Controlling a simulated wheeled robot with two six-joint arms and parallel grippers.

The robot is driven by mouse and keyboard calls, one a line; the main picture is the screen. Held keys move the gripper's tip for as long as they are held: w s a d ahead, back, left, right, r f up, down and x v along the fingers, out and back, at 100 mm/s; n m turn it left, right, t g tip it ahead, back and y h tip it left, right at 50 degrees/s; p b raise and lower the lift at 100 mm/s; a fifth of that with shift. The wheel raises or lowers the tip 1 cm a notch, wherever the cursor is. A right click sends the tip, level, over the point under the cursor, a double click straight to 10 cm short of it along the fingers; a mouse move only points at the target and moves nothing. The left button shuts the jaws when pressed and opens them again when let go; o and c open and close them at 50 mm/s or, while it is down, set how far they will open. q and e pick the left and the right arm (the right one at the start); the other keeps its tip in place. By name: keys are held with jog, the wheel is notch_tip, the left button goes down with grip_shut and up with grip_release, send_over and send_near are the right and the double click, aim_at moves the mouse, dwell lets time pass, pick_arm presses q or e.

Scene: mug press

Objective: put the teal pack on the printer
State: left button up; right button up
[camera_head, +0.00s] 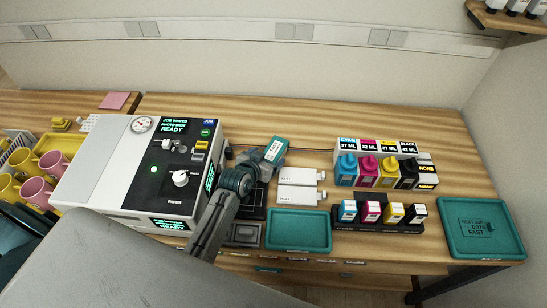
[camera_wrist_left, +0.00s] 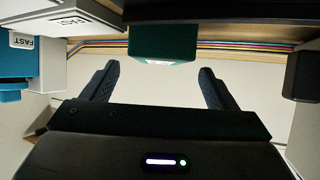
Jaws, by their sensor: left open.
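The teal pack (camera_head: 275,149), a small box with a pale label, is behind the white cards on the table. A dark teal box face (camera_wrist_left: 162,42), likely the same pack, shows ahead of the left fingers in the left wrist view. My left gripper (camera_head: 257,162) is at the pack's near left side. In the wrist view the left gripper (camera_wrist_left: 158,70) is open, its fingers wide apart with nothing visibly clamped. The printer (camera_head: 100,165), white with a black control panel reading READY, stands left of the gripper. My right gripper is not in view.
White cards (camera_head: 300,195) and a teal tray (camera_head: 298,230) lie right of my arm. Coloured ink tanks (camera_head: 368,170) and a rack of small cartridges (camera_head: 385,212) stand further right. Another teal tray (camera_head: 480,225) is at the far right. Mugs (camera_head: 38,190) are at the far left.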

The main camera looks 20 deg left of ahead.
aim_at(272, 153)
pick_arm(q)
jog(key=b+x, duration=0.1)
jog(key=x, duration=0.1)
jog(key=shift+w+f+b, duration=0.25)
jog(key=shift+f+b, duration=0.1)
jog(key=shift+w+d+f, duration=0.1)
jog(key=shift+w, duration=0.35)
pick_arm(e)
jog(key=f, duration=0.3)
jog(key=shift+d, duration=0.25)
pick_arm(q)
jog(key=c, duration=1.4)
jog(key=shift+o, duration=0.2)
